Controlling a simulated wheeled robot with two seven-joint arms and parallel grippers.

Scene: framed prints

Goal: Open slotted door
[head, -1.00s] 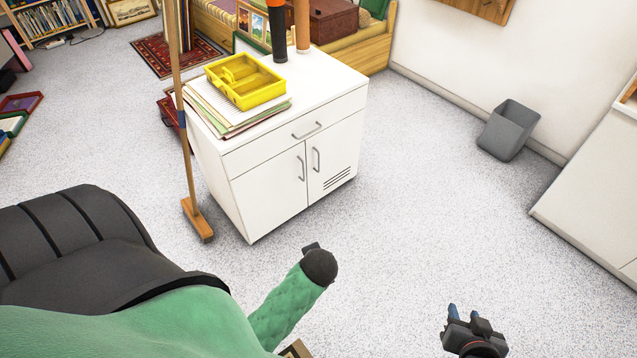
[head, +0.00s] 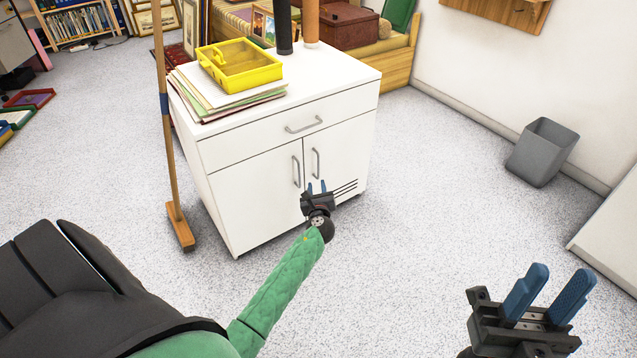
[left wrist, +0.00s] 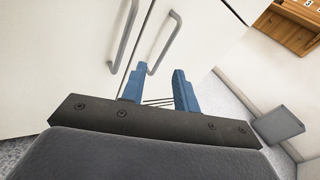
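The white cabinet (head: 250,180) has one drawer above two doors with vertical handles. The slotted door (head: 345,157) is the right one, with dark slots low down, partly hidden behind my left gripper. Its handle (head: 316,163) is near the middle seam; it also shows in the left wrist view (left wrist: 165,45). My left gripper (head: 317,187) is open and empty in front of the cabinet, below this handle in the head view. In the left wrist view its blue fingers (left wrist: 158,86) are apart, with the handle beyond them. My right gripper (head: 548,292) is open and empty at the lower right.
A yellow caddy (head: 240,66) sits on stacked papers on the cabinet top. A broom (head: 170,140) stands at the cabinet's left. A grey bin (head: 543,152) stands by the right wall. The floor before and right of the cabinet is clear.

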